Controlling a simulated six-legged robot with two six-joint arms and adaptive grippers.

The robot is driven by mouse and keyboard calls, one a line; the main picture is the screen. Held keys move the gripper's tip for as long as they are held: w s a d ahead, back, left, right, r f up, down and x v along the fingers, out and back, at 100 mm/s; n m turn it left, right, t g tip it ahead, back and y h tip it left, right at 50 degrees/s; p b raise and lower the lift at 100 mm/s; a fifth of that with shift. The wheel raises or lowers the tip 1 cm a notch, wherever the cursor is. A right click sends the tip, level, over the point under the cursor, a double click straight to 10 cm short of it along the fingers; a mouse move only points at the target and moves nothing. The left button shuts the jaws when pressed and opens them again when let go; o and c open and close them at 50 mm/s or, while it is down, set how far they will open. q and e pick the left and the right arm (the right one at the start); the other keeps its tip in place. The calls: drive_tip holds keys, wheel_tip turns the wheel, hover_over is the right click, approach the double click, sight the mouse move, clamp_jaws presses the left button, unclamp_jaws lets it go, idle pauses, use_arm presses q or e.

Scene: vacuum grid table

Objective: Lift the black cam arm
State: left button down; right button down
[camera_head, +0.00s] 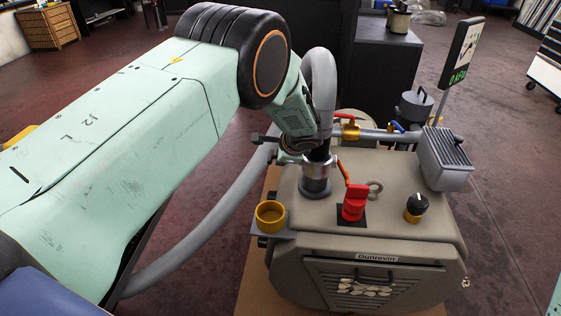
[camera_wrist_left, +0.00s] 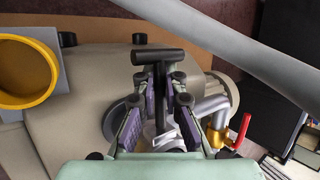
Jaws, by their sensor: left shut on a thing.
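The black cam arm (camera_wrist_left: 158,57) is a dark T-shaped handle in the left wrist view, with its crossbar beyond my fingertips. My left gripper (camera_wrist_left: 160,92) has its fingers on either side of the stem and is shut on it. In the head view the left gripper (camera_head: 298,150) is low over the top of the beige vacuum unit (camera_head: 420,222), beside the grey hose and its dark collar. A dark end, apparently of the cam arm (camera_head: 262,138), sticks out left of the gripper. The fingertips are mostly hidden there. My right gripper is not in view.
A yellow cup-like port (camera_head: 270,215) is left of the gripper. A red switch (camera_head: 354,203), a black knob (camera_head: 416,206) and a red-handled valve (camera_head: 350,130) are to its right. A grey hose (camera_head: 321,85) arches close behind the gripper. A sign (camera_head: 462,52) stands at the right.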

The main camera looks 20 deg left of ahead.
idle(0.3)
use_arm(q)
drive_tip(key=c, duration=1.4)
unclamp_jaws()
drive_tip(key=shift+r, duration=0.1)
drive_tip(key=v, duration=1.2)
drive_tip(key=shift+d, duration=0.2)
